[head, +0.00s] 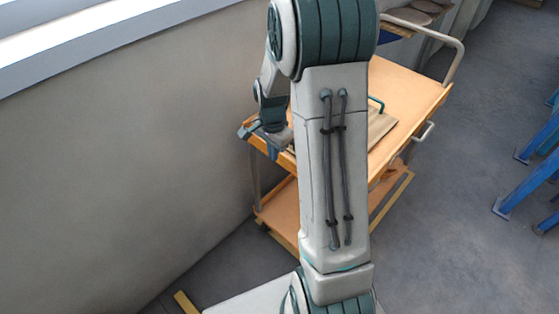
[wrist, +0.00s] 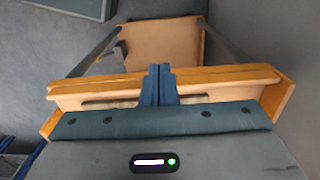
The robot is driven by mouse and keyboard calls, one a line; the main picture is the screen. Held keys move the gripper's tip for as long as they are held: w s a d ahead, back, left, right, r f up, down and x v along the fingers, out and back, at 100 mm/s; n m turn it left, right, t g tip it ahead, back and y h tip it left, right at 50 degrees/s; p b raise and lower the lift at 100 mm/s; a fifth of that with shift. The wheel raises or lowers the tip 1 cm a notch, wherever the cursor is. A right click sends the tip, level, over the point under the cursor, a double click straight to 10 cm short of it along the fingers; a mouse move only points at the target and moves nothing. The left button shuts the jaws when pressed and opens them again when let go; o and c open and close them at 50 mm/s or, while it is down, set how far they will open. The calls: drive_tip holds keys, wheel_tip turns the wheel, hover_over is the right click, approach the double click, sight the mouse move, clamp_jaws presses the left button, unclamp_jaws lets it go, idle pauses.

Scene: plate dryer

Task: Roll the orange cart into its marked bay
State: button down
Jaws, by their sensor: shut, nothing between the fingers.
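The orange cart (head: 405,95) stands beside the wall, with an orange top, a lower shelf (head: 277,205) and a pale rail handle at its far end. My gripper (head: 272,150) is at the cart's near left end, by the top's edge; my arm hides part of the cart. In the wrist view my gripper (wrist: 159,82) is shut and empty, its blue fingers overlapping the cart's orange rim (wrist: 215,77). I cannot tell whether they touch it. A yellow floor strip (head: 187,303) lies at the lower left, perhaps a bay marking; the full bay outline is not visible.
A tan board (head: 380,125) with a teal handle lies on the cart's top. The grey wall (head: 120,150) runs close along the left. Blue legs (head: 530,165) stand at the right. Grey floor (head: 450,220) between them and the cart is clear.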

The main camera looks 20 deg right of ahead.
sight(283, 166)
drive_tip(key=shift+w+d+f+p, duration=0.2)
drive_tip(key=shift+d+f, duration=0.4)
drive_tip(key=shift+f, duration=1)
drive_tip(key=shift+w+d+f+p, duration=0.1)
drive_tip(key=shift+w+d+f, duration=0.4)
drive_tip(key=shift+f, duration=1.05)
drive_tip(key=shift+w+d+f+p, duration=0.1)
drive_tip(key=shift+d+f, duration=0.65)
drive_tip(key=shift+f, duration=0.85)
